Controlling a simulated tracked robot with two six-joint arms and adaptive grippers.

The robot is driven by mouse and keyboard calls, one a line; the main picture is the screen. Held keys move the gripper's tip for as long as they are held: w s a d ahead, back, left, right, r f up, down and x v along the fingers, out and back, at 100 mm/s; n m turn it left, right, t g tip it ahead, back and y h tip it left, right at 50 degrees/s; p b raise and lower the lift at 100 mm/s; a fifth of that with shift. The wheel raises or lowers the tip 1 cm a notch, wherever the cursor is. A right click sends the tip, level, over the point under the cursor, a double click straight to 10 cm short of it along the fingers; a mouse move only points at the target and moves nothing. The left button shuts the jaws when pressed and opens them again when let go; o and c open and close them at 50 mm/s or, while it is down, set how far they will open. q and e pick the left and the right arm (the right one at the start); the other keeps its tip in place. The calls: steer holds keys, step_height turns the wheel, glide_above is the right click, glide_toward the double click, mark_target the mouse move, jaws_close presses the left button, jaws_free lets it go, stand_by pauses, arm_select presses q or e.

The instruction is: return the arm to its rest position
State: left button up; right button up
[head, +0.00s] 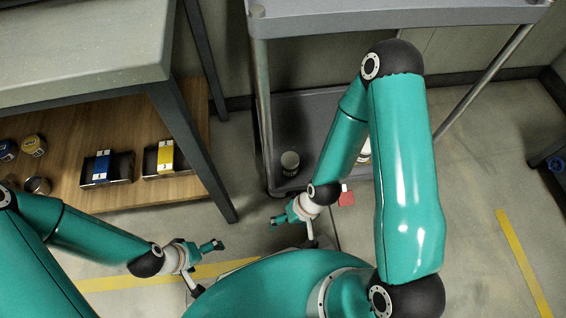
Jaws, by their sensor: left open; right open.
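My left arm is low in the head view, and its gripper (203,266) is open and empty above the floor, near the yellow floor line. My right arm arches up in front of the grey cart and bends back down. Its gripper (295,231) is open and empty, in front of the cart's lower shelf. Nothing is between the fingers of either gripper.
A red item (346,197) shows beside my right wrist. At left, a table (80,45) stands over a wooden shelf (120,120) with boxes and cans. Floor at right is clear.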

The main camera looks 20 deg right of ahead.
step_height(320, 180, up, 34)
steer(key=p, duration=3.3)
steer(key=shift+f, duration=0.25)
